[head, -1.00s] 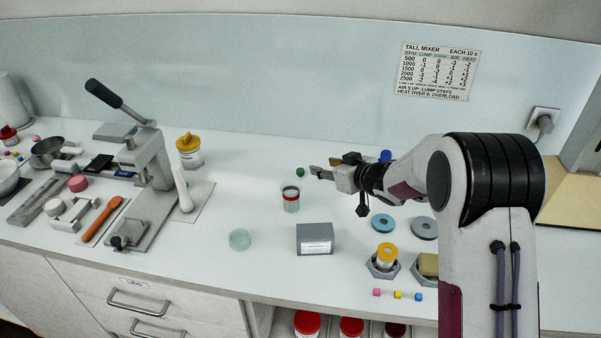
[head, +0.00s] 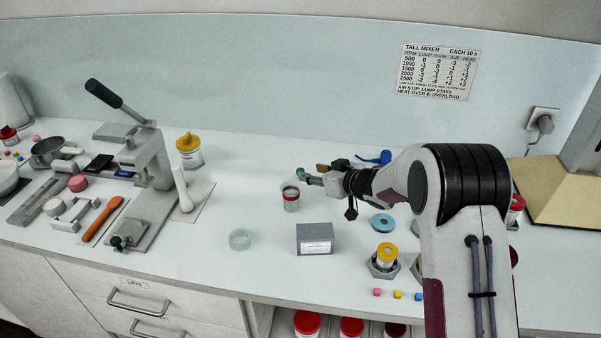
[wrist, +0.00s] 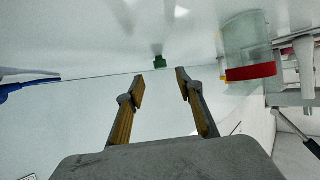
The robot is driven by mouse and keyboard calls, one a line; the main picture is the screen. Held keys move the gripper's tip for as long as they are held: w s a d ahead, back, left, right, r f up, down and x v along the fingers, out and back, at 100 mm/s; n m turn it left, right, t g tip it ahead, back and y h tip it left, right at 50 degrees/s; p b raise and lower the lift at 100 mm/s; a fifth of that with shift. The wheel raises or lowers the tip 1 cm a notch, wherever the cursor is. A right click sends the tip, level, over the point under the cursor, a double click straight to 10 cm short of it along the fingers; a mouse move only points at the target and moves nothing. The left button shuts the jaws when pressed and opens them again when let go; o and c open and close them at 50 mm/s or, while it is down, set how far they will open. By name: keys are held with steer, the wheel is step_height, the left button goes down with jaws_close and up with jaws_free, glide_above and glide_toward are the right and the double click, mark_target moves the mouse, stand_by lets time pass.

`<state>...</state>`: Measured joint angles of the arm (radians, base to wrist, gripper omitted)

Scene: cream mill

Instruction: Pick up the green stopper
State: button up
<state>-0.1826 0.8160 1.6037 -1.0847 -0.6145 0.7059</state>
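The green stopper (head: 300,170) is small and stands on the counter behind the red-banded glass jar (head: 290,199). In the wrist view the stopper (wrist: 159,62) shows just beyond the fingertips, roughly centred between them. My gripper (head: 305,177) is at the stopper's near right in the head view, where a fingertip partly overlaps it. In the wrist view my gripper (wrist: 161,84) has its two yellow-padded fingers apart with nothing between them. Whether a finger touches the stopper I cannot tell.
The glass jar stands close to my gripper and shows at the wrist view's upper right (wrist: 249,50). A grey labelled box (head: 314,239) and a clear glass ring (head: 240,239) are nearer the front. A blue object (head: 376,157) lies behind my arm. The counter left of the stopper is clear.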

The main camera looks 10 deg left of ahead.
steer(key=shift+w+a+f, duration=0.15)
steer(key=shift+w+a, duration=0.05)
steer(key=shift+w+a, duration=0.1)
steer(key=shift+x, duration=2.5)
steer(key=shift+f, duration=0.1)
steer(key=shift+c, duration=0.3)
steer(key=c, duration=0.7)
